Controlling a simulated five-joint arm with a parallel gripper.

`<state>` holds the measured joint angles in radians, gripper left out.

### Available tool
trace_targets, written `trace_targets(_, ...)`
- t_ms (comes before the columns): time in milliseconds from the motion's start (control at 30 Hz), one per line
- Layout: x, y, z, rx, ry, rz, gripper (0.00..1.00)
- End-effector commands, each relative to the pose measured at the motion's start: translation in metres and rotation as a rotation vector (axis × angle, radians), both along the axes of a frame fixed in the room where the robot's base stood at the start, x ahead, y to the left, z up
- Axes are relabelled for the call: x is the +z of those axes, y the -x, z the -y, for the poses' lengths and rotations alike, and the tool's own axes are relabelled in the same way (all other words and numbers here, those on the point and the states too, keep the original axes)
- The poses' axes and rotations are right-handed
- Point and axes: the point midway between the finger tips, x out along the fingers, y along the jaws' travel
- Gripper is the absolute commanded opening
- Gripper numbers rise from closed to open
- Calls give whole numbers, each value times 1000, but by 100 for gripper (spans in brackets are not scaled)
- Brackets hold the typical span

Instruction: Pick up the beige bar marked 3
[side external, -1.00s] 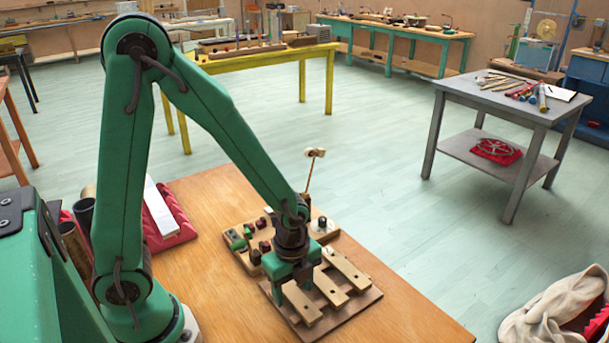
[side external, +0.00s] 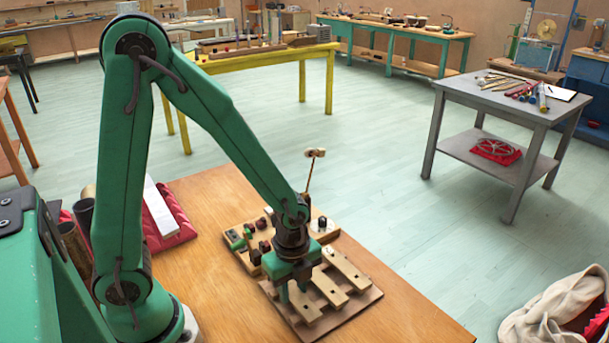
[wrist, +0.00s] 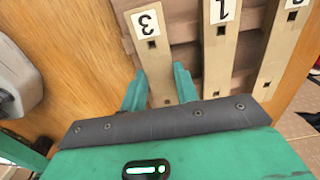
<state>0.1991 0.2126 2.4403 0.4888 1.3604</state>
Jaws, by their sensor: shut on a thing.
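The beige bar marked 3 (wrist: 157,60) is in the wrist view, its label at the far end, with a dark square hole below the label. My gripper (wrist: 160,84) has a green finger on each side of this bar and is shut on it. In the side view the bar (side external: 306,311) is the nearest of the bars on the brown wooden base (side external: 361,302). My gripper (side external: 294,289) reaches down over it and hides part of it. I cannot tell whether the bar is clear of the base.
A bar marked 1 (wrist: 219,50) and another bar (wrist: 279,50) lie to the right. A board with knobs and blocks (side external: 240,253) adjoins the base, with an upright mallet (side external: 311,175) behind. The wooden table (side external: 400,310) is clear to the right.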

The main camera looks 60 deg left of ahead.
Motion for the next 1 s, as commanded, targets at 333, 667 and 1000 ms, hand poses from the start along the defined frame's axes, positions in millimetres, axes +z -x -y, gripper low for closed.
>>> trace_targets(333,17,-1,0,0,1,4,3)
trace_targets(667,47,6,9,-5,1,4,3)
trace_targets(1000,76,40,46,-7,2,5,3)
